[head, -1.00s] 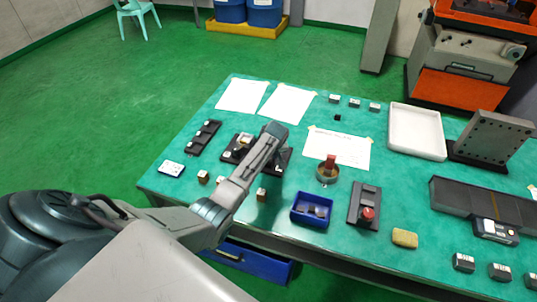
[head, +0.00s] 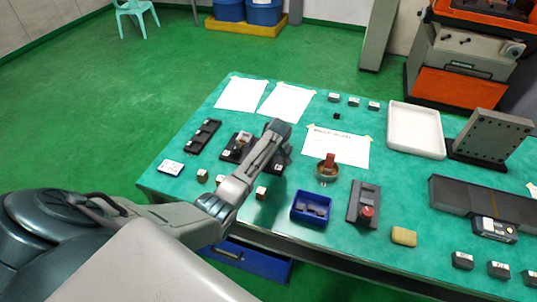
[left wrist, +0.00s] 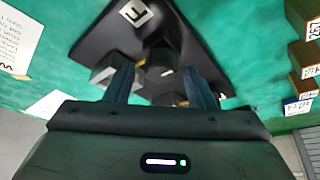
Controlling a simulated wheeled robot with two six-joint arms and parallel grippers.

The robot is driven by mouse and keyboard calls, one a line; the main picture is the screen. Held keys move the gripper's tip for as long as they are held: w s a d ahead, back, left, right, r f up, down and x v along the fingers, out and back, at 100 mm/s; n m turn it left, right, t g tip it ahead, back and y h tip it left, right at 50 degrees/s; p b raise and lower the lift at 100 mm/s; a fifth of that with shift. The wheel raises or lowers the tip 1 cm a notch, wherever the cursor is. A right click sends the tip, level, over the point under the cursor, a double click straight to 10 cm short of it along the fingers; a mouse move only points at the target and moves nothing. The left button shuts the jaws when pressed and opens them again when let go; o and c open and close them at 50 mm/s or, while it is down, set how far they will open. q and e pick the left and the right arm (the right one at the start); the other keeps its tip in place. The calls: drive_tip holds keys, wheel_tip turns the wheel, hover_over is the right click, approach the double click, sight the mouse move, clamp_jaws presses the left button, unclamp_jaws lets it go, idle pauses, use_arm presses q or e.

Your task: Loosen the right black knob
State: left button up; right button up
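A black fixture plate (head: 230,155) lies on the green table, partly covered by my left arm in the head view. In the left wrist view the plate (left wrist: 190,22) carries a square white label, a grey metal block (left wrist: 112,64) and a dark round black knob (left wrist: 160,48). My left gripper (left wrist: 160,85) points at the plate with its two fingers apart, and the knob shows between and beyond them. I cannot tell whether the fingers touch it. In the head view my left gripper (head: 277,127) hides the right part of the fixture. My right gripper is not in view.
Small brass-coloured blocks (head: 202,176) stand near the table's front edge. To the right are a blue bin (head: 311,208), a round dish (head: 327,174), a red-button box (head: 364,203) and a white tray (head: 417,130). Paper sheets (head: 241,95) lie behind the fixture.

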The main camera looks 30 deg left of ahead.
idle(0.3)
use_arm(q)
drive_tip(key=b+v, duration=0.2)
drive_tip(key=v, duration=0.8)
drive_tip(key=shift+r+b, duration=0.35)
drive_tip(key=shift+b, duration=0.05)
drive_tip(key=shift+s+d, duration=0.1)
